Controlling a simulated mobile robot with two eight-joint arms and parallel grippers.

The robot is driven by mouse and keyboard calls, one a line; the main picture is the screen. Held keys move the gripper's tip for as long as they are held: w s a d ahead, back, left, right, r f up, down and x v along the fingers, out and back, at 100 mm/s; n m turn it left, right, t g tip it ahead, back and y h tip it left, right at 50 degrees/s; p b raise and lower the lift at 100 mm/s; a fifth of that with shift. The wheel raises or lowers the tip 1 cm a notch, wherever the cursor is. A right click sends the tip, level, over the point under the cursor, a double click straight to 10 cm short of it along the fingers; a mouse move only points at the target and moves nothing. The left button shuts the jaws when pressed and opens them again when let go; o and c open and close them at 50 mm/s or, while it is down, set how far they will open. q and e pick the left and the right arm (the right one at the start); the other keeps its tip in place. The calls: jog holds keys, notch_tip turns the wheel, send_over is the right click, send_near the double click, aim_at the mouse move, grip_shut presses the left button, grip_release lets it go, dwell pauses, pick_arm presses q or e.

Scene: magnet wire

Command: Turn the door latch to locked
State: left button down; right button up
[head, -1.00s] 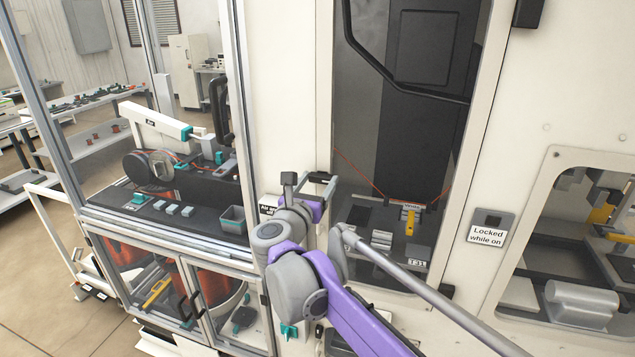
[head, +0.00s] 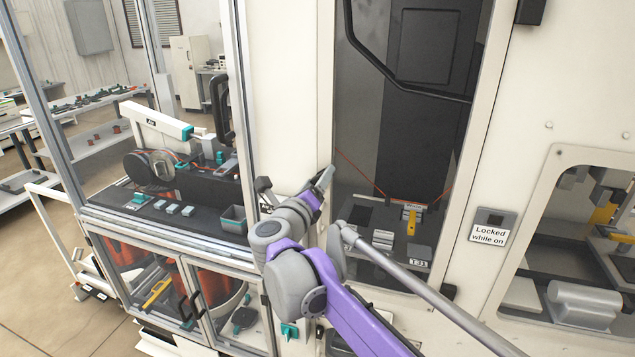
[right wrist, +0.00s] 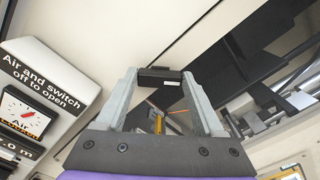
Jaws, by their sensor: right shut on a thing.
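My right gripper (head: 325,178) is at the frame of the tall glazed door (head: 469,130) in the head view. In the right wrist view, its two grey fingers (right wrist: 162,80) stand apart, with a short black bar, seemingly the door latch (right wrist: 160,74), spanning between their tips. The gripper is shut on this latch. In the head view the gripper is tilted up to the right and hides the latch, so its exact angle is unclear. My left gripper is not in view.
A sign reading "Air and switch off to open" (right wrist: 45,75) and a dial (right wrist: 22,112) are left of the gripper in the wrist view. A "Locked while on" sign (head: 488,236) is right of the door. A glass cabinet (head: 238,130) stands close on the left.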

jog(key=n, duration=0.5)
jog(key=shift+f+n+b, duration=0.2)
jog(key=shift+n+b, duration=0.1)
jog(key=shift+b, duration=0.05)
jog(key=shift+n+b, duration=0.3)
jog(key=shift+n, duration=1.8)
jog(key=o, duration=1.4)
jog(key=b+v, duration=0.1)
jog(key=v, duration=0.9)
jog(key=shift+s+a, duration=0.15)
jog(key=shift+s, duration=0.25)
